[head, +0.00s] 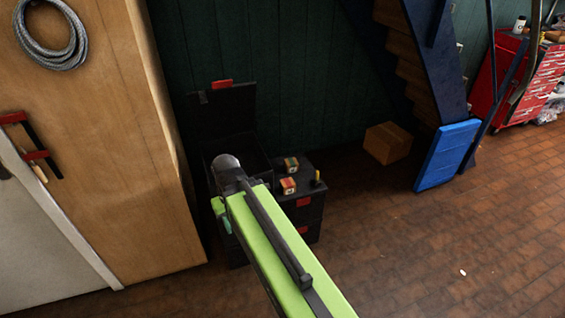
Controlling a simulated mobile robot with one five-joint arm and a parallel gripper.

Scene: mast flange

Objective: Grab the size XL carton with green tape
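Two small cartons stand on the lid of a black toolbox (316,185). The rear carton (291,164) shows brown, red and dark green patches. The front carton (288,186) is orange-red with some green on top. Size marks and tape colour are too small to read for certain. My green arm reaches up from the bottom of the head view and ends left of the cartons, apart from them in the picture. My gripper (220,208) is at the arm's far end, mostly hidden; its fingers cannot be made out clearly.
An open black case (224,108) stands behind my arm's end. A brown cardboard box (387,143) sits on the floor by the stairs. A blue panel (447,156) leans near a red tool cabinet (540,88). A wooden cabinet (110,140) stands left.

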